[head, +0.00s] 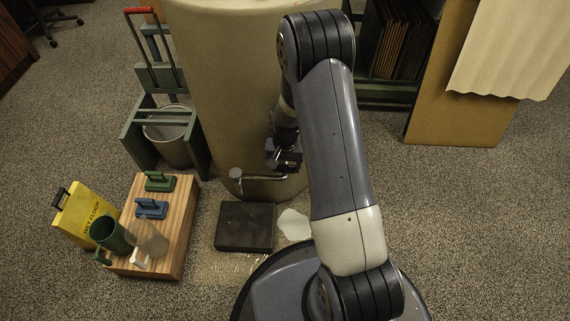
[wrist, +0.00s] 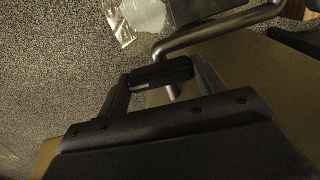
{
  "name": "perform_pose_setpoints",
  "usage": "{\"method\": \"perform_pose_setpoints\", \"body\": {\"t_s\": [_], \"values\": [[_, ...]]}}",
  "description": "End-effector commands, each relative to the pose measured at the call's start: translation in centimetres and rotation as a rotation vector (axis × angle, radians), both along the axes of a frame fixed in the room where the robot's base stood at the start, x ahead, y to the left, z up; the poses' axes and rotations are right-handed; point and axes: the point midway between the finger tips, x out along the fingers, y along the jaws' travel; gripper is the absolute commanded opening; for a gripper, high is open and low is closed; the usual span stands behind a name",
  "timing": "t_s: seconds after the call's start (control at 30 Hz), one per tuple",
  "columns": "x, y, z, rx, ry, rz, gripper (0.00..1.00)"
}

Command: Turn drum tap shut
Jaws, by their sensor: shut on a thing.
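The beige drum (head: 225,90) stands upright behind my arm. Its metal tap (head: 262,178) is low on the front, with a round end at the left. The metal pipe also shows in the wrist view (wrist: 222,29), bending downward near my fingers. My gripper (head: 284,160) is at the right end of the tap. In the wrist view my gripper (wrist: 161,80) is shut on the black tap handle (wrist: 165,72), which lies between its two fingers. The head view mostly hides the handle behind the gripper. Whether liquid flows cannot be told.
A black slab (head: 244,226) and a pale puddle (head: 294,224) lie on the floor below the tap. A brown board (head: 465,105) stands right.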

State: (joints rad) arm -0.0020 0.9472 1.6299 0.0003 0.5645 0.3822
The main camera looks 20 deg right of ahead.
Motion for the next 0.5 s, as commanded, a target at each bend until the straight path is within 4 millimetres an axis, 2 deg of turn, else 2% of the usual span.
{"method": "perform_pose_setpoints", "body": {"t_s": [0.13,0.43,0.47,0.5], "values": [[0.02,-0.01,0.03,0.000,-0.001,0.059,0.43],[0.03,-0.01,0.01,0.000,-0.001,0.065,0.43],[0.03,-0.01,0.01,0.000,-0.001,0.065,0.67],[0.03,-0.01,0.00,0.000,-0.001,0.065,0.70]]}}
